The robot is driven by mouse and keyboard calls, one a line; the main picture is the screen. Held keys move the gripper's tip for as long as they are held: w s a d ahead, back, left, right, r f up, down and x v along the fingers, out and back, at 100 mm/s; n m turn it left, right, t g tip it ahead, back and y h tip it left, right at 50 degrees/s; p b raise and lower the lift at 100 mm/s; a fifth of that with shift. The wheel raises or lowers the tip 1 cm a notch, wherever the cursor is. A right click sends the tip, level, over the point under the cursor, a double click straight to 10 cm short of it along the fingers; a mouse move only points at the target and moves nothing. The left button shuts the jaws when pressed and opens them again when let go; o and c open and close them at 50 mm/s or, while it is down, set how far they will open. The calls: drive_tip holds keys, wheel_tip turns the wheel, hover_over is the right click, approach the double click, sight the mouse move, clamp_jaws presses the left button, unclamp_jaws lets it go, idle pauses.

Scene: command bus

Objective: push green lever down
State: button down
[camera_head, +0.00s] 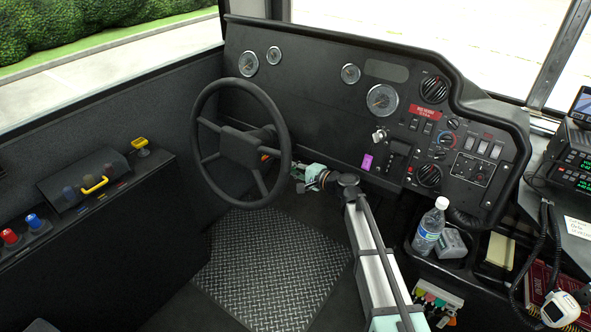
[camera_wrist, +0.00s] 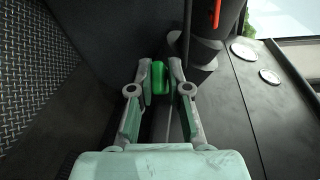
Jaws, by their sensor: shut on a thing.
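The green lever (camera_wrist: 159,84) shows in the wrist view as a bright green knob at the upper middle, on the steering column side. My gripper (camera_wrist: 159,70) has a fingertip on each side of the knob and is shut on it. In the head view my gripper (camera_head: 299,180) is just right of the steering wheel's lower right rim. I cannot make out the green lever in the head view; the gripper and wheel seem to hide it.
The steering wheel (camera_head: 287,150) is close left of my gripper. An orange lever (camera_wrist: 216,13) also sits on the column. The dashboard (camera_head: 325,125) rises behind. A water bottle (camera_head: 429,227) stands right of my arm. The textured floor plate (camera_head: 260,265) below is clear.

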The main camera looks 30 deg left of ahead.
drive_tip(key=shift+f, duration=0.6)
drive_tip(key=c, duration=1.2)
unclamp_jaws()
drive_tip(key=shift+f, duration=0.1)
drive_tip(key=shift+d, duration=0.1)
drive_tip(key=d+r, duration=0.2)
drive_tip(key=d, duration=0.9)
drive_tip(key=shift+s+d, duration=0.25)
drive_tip(key=shift+s, duration=0.15)
drive_tip(key=shift+r, duration=0.1)
